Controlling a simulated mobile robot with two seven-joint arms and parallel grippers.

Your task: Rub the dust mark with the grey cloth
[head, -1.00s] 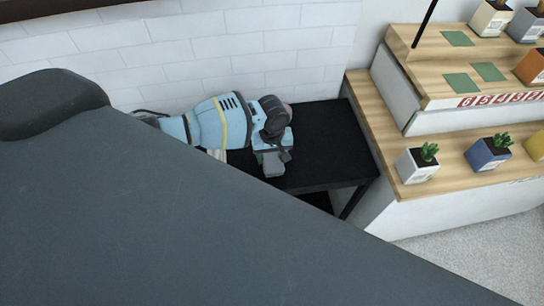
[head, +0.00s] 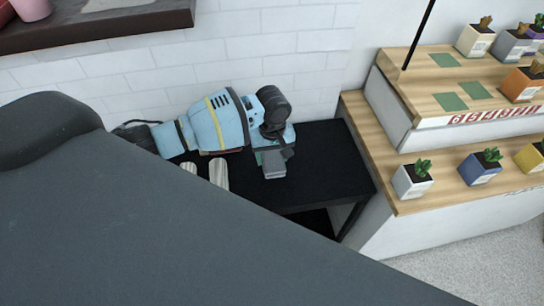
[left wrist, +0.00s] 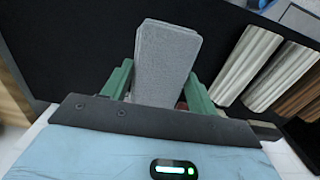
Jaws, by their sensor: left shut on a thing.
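My left gripper (head: 272,158) is over the black table (head: 335,165) in the head view. In the left wrist view its green fingers are closed on the sides of the grey cloth (left wrist: 167,58), a flat, block-like grey piece pointing out past the fingers over the black surface. In the head view the cloth (head: 274,170) shows as a small grey piece at the gripper's tip. I cannot tell whether it touches the table. I do not make out the dust mark in either view. My right gripper is not in view.
Pale ridged strips (head: 218,173) lie on the table left of the gripper; they also show in the left wrist view (left wrist: 248,62), beside a brown one (left wrist: 300,94). A white brick wall (head: 240,50) stands behind. A wooden stepped shelf (head: 370,130) with small potted plants stands right.

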